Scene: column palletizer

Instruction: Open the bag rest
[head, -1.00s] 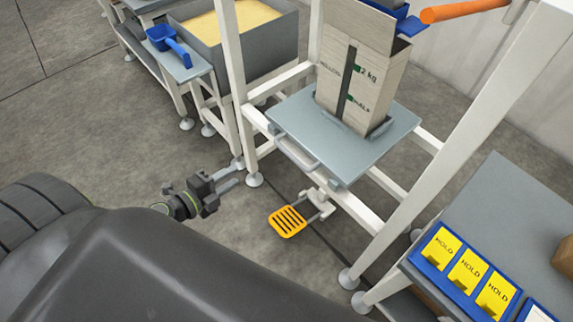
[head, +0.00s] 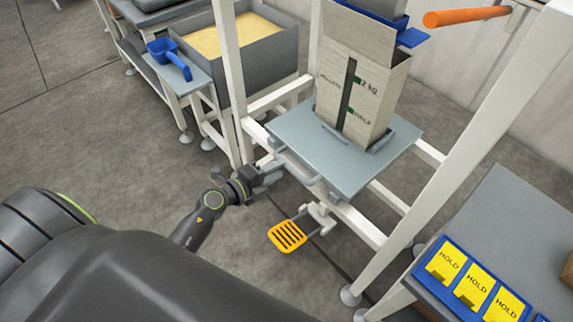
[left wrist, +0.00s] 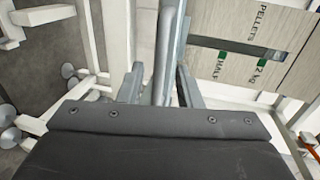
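The bag rest (head: 345,172) is a grey-blue plate in the white frame, with a bar handle (head: 302,170) along its near left edge. A tall pellet bag (head: 375,103) stands upright on it, marked "2 kg" and "HALF". My left gripper (head: 274,171) is at the left end of the handle. In the left wrist view the handle bar (left wrist: 166,55) runs between the two parted fingers (left wrist: 160,88); I cannot tell whether they touch it. The bag (left wrist: 240,45) shows there at the upper right. My right gripper is not in view.
A yellow slotted pedal (head: 287,236) sits low below the rest. White frame posts (head: 412,160) stand on both sides. A blue scoop (head: 168,55) and a grey bin (head: 270,58) are at the upper left. Yellow HOLD cards (head: 472,290) lie in a blue holder at the lower right.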

